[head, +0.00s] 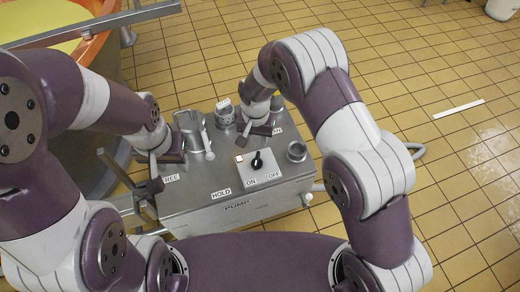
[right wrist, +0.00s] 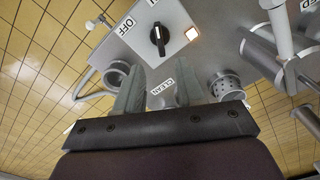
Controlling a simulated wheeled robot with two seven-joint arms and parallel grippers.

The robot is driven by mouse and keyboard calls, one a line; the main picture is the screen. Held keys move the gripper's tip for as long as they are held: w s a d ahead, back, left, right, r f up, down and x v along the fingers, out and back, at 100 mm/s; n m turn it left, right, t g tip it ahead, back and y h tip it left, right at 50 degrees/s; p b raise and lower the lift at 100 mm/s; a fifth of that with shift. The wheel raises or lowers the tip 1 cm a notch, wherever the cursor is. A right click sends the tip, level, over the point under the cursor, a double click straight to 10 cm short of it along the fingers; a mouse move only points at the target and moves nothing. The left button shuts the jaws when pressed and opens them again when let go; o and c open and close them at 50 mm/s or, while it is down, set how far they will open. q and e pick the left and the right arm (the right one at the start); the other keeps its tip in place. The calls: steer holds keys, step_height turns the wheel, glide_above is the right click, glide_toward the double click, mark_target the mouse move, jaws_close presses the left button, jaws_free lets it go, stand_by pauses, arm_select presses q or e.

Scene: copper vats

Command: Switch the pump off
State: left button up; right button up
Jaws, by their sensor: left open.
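The pump (head: 235,208) is a grey metal box marked PUMP. On its top is a light plate (head: 268,172) with a black rotary knob (head: 257,161), labels ON at left and OFF at right, and a small lit lamp (head: 239,158). The knob (right wrist: 158,38) and glowing lamp (right wrist: 191,34) also show in the right wrist view. I cannot tell for sure which label the knob points to. My right gripper (head: 261,127) is open and empty behind the plate, its fingers apart near the CLEAN label (right wrist: 161,92). My left gripper (head: 150,160) is open near the box's left edge.
A metal jug-like fitting (head: 188,124), a perforated cup (head: 225,116) and a short round socket (head: 297,151) stand on the pump top. An orange-rimmed vat (head: 100,50) is at upper left.

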mark_target(257, 158)
step_height(257, 158, down, 11)
steer(key=shift+f+b, duration=0.1)
steer(key=shift+b, duration=0.55)
steer(key=shift+w+f, duration=0.15)
steer(key=shift+f, duration=0.2)
steer(key=shift+r, duration=0.1)
jaws_close()
